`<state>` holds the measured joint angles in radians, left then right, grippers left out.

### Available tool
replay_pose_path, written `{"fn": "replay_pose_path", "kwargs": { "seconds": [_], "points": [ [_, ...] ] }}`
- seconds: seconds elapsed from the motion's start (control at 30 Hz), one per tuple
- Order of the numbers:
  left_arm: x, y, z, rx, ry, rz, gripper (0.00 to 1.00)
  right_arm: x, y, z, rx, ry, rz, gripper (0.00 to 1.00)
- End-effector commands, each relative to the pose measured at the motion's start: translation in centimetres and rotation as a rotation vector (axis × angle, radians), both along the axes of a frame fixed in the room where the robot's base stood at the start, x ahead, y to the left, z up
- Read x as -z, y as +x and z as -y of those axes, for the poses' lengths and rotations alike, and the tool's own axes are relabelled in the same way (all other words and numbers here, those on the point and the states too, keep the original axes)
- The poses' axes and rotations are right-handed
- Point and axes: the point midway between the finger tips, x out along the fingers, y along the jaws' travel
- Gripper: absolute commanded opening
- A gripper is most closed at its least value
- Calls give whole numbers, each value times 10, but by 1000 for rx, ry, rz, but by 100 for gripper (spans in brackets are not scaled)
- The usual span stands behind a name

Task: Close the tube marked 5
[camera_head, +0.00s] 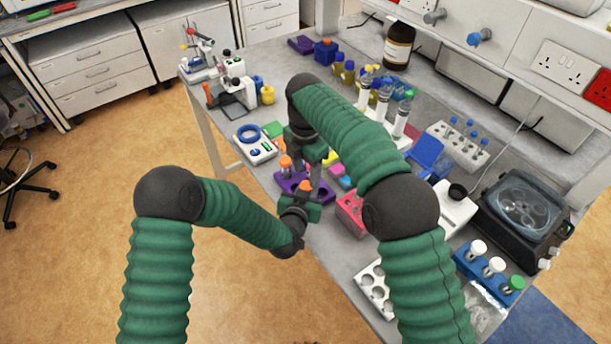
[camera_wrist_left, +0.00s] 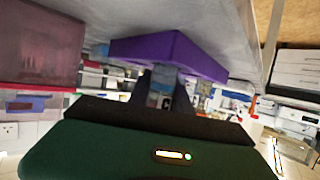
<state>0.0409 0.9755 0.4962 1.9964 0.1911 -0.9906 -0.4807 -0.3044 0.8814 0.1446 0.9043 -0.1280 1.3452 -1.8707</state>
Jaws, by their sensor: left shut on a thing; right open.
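A purple rack (camera_head: 318,192) stands on the bench between my two arms. An orange-capped tube (camera_head: 286,164) stands at its far left side. A second orange cap (camera_head: 305,187) shows right at my left gripper (camera_head: 300,202). My left gripper is shut on what looks like a tube beside the rack; in the left wrist view a clear, marked piece (camera_wrist_left: 166,91) shows between its fingers, below the purple rack (camera_wrist_left: 165,48). My right gripper (camera_head: 315,176) is open, pointing down just above the second orange cap. No number is readable on the tubes.
A pink rack (camera_head: 349,214) stands close on the right. Farther right are a white holed rack (camera_head: 372,291), a blue rack (camera_head: 470,268) with capped tubes and a centrifuge (camera_head: 522,208). A white device with a blue ring (camera_head: 250,141) stands left, near the bench edge.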

Motion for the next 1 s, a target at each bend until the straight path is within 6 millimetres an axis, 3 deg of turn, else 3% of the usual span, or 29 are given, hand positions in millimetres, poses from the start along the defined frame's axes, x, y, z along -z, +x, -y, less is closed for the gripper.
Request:
{"fn": "replay_pose_path", "kwargs": {
  "seconds": [0.27,0.57,0.87,1.0],
  "points": [
    [0,0,0,0,0,0,0,-3,0,-1,-23,2,-1,48],
    [0,0,0,1,0,0,0,-36,0,2,-298,-5,-2,48],
    [0,0,0,1,0,0,0,-32,0,1,-299,-6,-4,48],
    [0,0,0,1,0,0,0,-16,0,2,-298,-6,-5,48]
  ]
}}
